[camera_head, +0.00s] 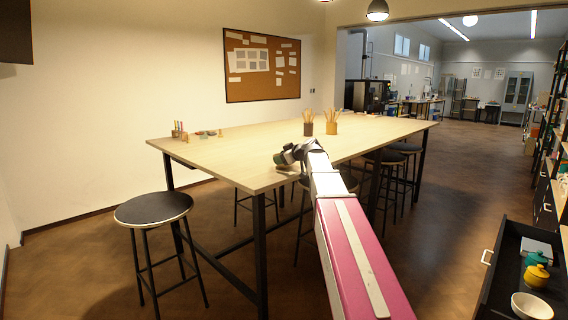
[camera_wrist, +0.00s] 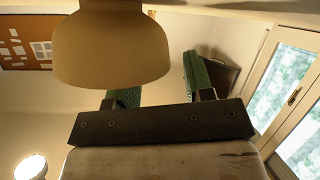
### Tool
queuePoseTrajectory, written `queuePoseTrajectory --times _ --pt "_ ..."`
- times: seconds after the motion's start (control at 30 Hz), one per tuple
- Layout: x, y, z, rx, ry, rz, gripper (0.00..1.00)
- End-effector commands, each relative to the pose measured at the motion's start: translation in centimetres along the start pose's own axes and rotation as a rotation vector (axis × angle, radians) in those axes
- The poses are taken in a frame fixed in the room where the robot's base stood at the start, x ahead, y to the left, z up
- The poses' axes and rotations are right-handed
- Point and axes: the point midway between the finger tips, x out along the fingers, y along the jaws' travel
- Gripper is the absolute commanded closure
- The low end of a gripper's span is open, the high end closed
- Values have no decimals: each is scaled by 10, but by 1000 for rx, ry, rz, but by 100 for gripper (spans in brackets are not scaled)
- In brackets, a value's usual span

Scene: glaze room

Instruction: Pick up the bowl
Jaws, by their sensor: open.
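A plain tan bowl (camera_wrist: 112,48) fills the upper left of the wrist view, close to the camera. That view appears upside down, with the bowl's wide rim towards the bottom and its narrower foot cut off at the top. My gripper (camera_wrist: 158,88) is open, its two green-padded fingers apart. The bowl overlaps the tip of the left finger in the picture; contact cannot be told. In the head view my gripper (camera_head: 288,156) is over the near edge of the worktable, and I cannot make out the tan bowl there. A separate white bowl (camera_head: 532,306) sits in the open drawer at lower right.
The wooden worktable (camera_head: 225,155) carries pencil holders (camera_head: 331,123) and small items at its left end. A black stool (camera_head: 153,208) stands at the near left, others under the table. The open drawer (camera_head: 508,268) also holds yellow and green pots (camera_head: 536,268).

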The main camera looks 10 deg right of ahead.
Motion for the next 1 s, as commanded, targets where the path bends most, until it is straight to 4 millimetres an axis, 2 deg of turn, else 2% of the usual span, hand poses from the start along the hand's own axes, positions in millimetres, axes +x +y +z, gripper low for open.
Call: queuePoseTrajectory --times 0.17,0.2,0.33,0.77,1.0 --pt "0 0 0 0 0 1 52" --pt "0 0 0 0 0 1 59" --pt "0 0 0 0 0 0 100" --pt "0 0 -1 0 0 1 100" --pt "-7 5 -17 -1 1 0 100"
